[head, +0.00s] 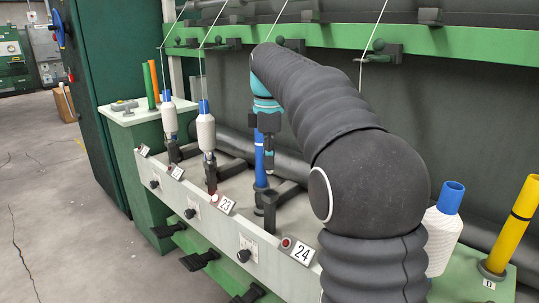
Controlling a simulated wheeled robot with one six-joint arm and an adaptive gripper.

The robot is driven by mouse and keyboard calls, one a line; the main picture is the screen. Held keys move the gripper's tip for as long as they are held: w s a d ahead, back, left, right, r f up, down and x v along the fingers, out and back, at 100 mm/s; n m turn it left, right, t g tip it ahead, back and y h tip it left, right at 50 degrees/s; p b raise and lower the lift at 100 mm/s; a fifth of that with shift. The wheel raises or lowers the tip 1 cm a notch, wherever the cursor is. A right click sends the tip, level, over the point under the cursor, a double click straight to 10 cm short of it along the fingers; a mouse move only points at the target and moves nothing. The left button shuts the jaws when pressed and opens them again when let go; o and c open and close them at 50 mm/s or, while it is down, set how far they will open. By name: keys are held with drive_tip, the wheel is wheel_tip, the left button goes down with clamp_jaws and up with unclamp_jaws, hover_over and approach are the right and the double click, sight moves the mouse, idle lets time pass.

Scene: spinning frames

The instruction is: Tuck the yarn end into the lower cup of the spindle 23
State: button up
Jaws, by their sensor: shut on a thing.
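My gripper (268,143) hangs pointing down from the teal-and-grey wrist, at the top right of a bare blue tube (260,170). It is shut; the yarn end between its fingers is too thin to make out here. The blue tube stands upright on the spindle in line with the plate marked 23 (226,204), so I take this as spindle 23. A dark base (261,194) shows at its foot; the lower cup cannot be told apart clearly. A thin white yarn (275,22) runs down from above and passes behind my arm.
Two wound white bobbins (206,132) stand on spindles to the left. A dark bracket (271,203) stands close right of the blue tube. The plate marked 24 (302,252) is at front right; my arm hides its spindle. Another bobbin (442,235) and a yellow tube (516,225) stand right.

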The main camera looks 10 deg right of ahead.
sight(269, 173)
drive_tip(key=shift+f, duration=1.1)
drive_tip(key=shift+f+b, duration=2)
drive_tip(key=shift+f, duration=0.45)
drive_tip(key=o, duration=0.8)
drive_tip(key=shift+r, duration=0.1)
wheel_tip(269, 173, up, 12)
drive_tip(key=shift+s+f, duration=0.1)
